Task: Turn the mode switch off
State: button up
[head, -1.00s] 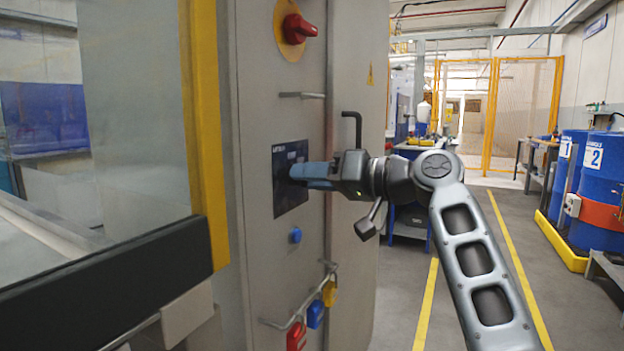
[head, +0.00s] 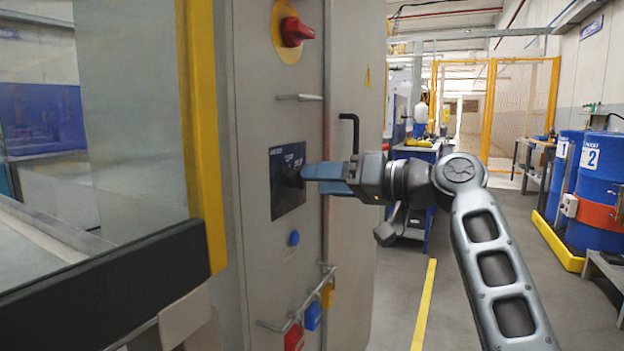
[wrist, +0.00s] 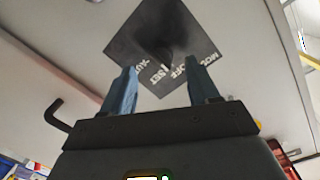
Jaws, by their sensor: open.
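The mode switch is a dark knob (head: 293,177) on a dark square plate (head: 289,205) on the grey cabinet front. In the wrist view the plate (wrist: 130,32) shows pale lettering, including OFF and SET, and the knob (wrist: 166,48) is a blurred dark shape whose setting I cannot read for sure. My gripper (head: 305,172) is level with the knob, just to its right, with its blue fingers pointing at the plate. In the wrist view the fingers (wrist: 160,72) are apart with nothing between them, short of the knob.
A red rotary handle (head: 297,31) on a yellow disc is above the plate. A blue button (head: 294,238) and padlocks on a bar (head: 313,316) are below. A black bent handle (head: 350,128) juts from the cabinet just above my gripper.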

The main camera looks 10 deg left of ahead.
jog(key=shift+v, duration=2.3)
